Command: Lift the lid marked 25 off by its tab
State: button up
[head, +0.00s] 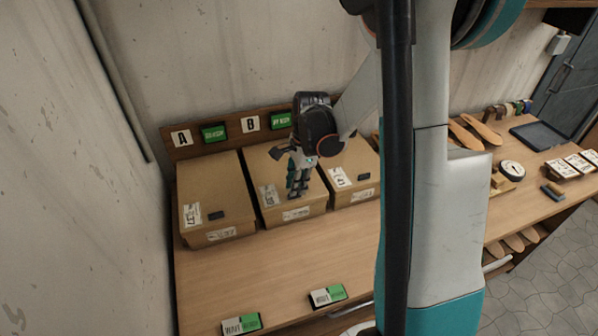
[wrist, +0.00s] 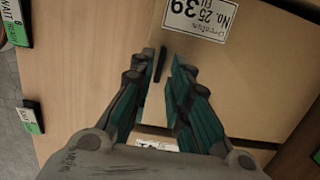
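The lid marked 25 (wrist: 245,60) is brown cardboard, with a white label (wrist: 197,15) reading No. 25, EU 39. Its small dark tab (wrist: 160,66) shows between the fingertips in the wrist view, nearer the left finger. My gripper (wrist: 163,61) is open, with a gap left between the right finger and the tab. In the head view my gripper (head: 297,193) points down over the middle box (head: 270,185) and hides its tab. The lid sits on its box. I cannot tell how far the fingertips are above the lid.
A closed box (head: 215,190) stands close on the left and another (head: 352,165) on the right, each with a dark tab. A signboard (head: 225,142) runs behind. Green-white plates (head: 328,295) lie at the bench's front. The bench (head: 290,262) between is clear.

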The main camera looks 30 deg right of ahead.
jog(key=shift+a+f, duration=0.2)
jog(key=shift+f, duration=1.2)
grip_shut()
jog(key=shift+r, duration=0.1)
jog(key=shift+r+p, duration=0.5)
jog(key=shift+r, duration=0.65)
